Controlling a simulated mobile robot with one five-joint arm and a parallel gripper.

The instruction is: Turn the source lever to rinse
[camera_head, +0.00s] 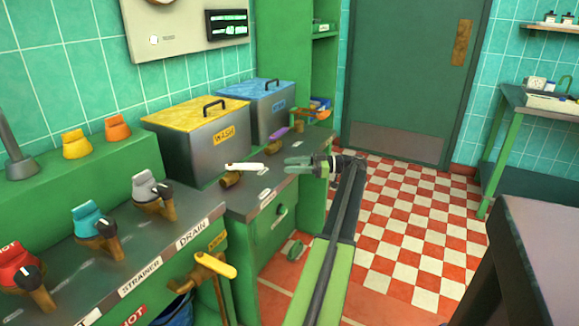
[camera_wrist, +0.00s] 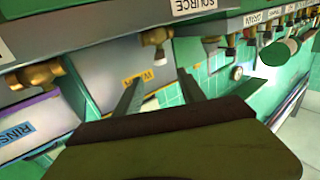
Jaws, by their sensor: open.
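The source lever is a white handle (camera_head: 245,166) on a brass valve (camera_head: 230,181) at the counter edge, in front of the wash tank (camera_head: 205,145). In the head view the handle points right. The rinse tank (camera_head: 268,110) has a blue lid and stands behind the wash tank. My gripper (camera_head: 288,162) is open and empty, right of the white handle with a gap in the picture. Its two fingers (camera_wrist: 160,82) show in the wrist view.
A purple lever (camera_head: 279,133) on another brass valve is near the rinse tank. A yellow lever (camera_head: 215,264) sticks out below the DRAIN label (camera_head: 193,233). Red, teal and grey knobs line the left counter. The checkered floor (camera_head: 410,230) is open at right.

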